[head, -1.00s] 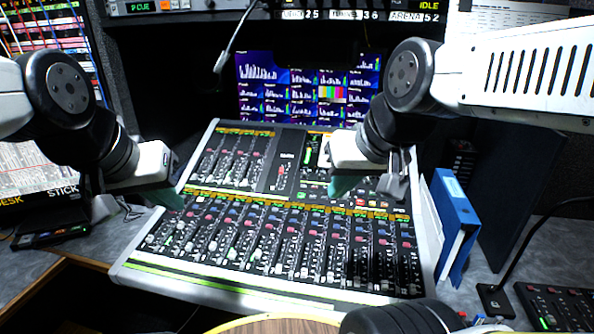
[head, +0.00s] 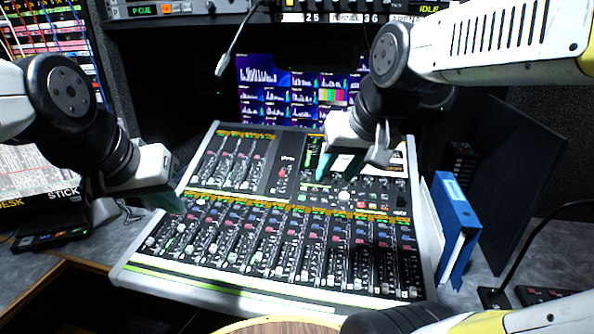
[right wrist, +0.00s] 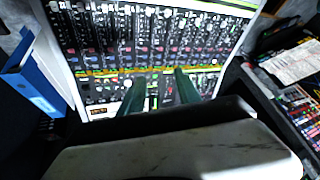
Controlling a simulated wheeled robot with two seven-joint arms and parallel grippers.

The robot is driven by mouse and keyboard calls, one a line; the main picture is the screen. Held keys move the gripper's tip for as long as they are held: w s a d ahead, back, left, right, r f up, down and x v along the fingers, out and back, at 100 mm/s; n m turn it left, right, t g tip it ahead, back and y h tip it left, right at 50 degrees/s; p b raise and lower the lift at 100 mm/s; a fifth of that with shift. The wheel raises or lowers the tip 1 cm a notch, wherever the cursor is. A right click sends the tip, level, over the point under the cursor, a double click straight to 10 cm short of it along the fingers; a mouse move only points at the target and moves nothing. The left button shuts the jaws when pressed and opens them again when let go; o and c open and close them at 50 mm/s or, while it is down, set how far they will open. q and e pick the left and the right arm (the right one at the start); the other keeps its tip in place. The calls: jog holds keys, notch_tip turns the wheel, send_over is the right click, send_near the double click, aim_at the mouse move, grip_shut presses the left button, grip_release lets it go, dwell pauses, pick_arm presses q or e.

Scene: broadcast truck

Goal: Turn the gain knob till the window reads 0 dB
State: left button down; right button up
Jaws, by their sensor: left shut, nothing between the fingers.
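The mixing console (head: 225,277) stands in the middle with rows of knobs, faders and coloured buttons. A pale round knob (head: 345,196) shows on its upper right section, just below my right gripper. I cannot tell for sure that it is the gain knob, and no dB reading is legible. My right gripper (head: 341,167) is open above that section, its green fingers apart and empty. In the right wrist view the fingers (right wrist: 160,90) spread over the console panel. My left gripper (head: 168,202) is shut and empty at the console's left edge.
A blue binder (head: 457,222) stands close at the console's right side. Behind the console is a monitor (head: 300,85) with level graphs, and a gooseneck microphone (head: 222,65) hangs at the upper left. A dark device (head: 52,233) lies on the left desk.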

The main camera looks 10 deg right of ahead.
jog(key=w+d+m+h, duration=0.1)
jog(key=w, duration=1.2)
jog(key=m+g+h, duration=0.1)
jog(key=m+h, duration=0.2)
send_over(304, 176)
jog(key=s+a, duration=0.1)
jog(key=s, duration=0.2)
notch_tip(304, 176, down, 18)
jog(key=x, duration=0.7)
jog(key=shift+s+a+f, duration=0.1)
jog(key=shift+f, duration=0.25)
grip_shut()
